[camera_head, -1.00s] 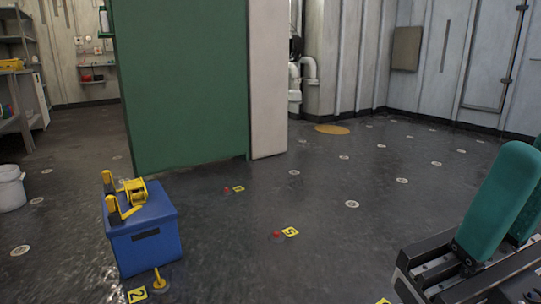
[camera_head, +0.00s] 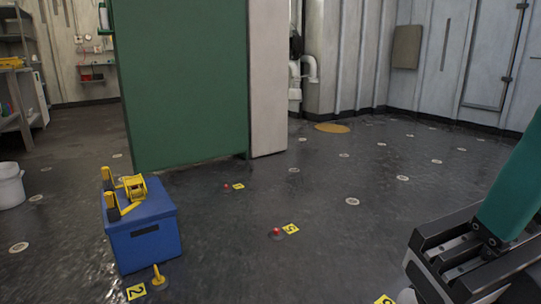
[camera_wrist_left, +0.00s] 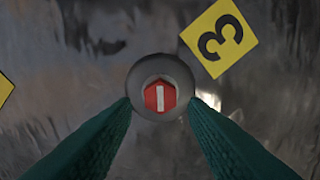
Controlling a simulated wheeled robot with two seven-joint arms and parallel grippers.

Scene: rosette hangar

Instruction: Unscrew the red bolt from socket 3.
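The red bolt (camera_wrist_left: 160,97), with a hexagonal head and a white bar across it, sits in a round grey socket (camera_wrist_left: 160,62) in the left wrist view. A yellow tag marked 3 (camera_wrist_left: 218,38) lies beside it, up and right. My left gripper (camera_wrist_left: 160,104) is open, its two teal fingers on either side of the socket's lower part, the bolt head between them and apart from both. The left gripper is not seen in the head view. My right gripper (camera_head: 512,190) shows at the right edge there, one teal finger visible and the rest cut off.
A blue box (camera_head: 145,245) with a yellow object (camera_head: 133,186) on top stands at left. Red bolts stand by tag 5 (camera_head: 291,229) and by another tag (camera_head: 238,186). A yellow bolt (camera_head: 158,276) stands by tag 2 (camera_head: 136,292). A green panel (camera_head: 183,85) stands behind.

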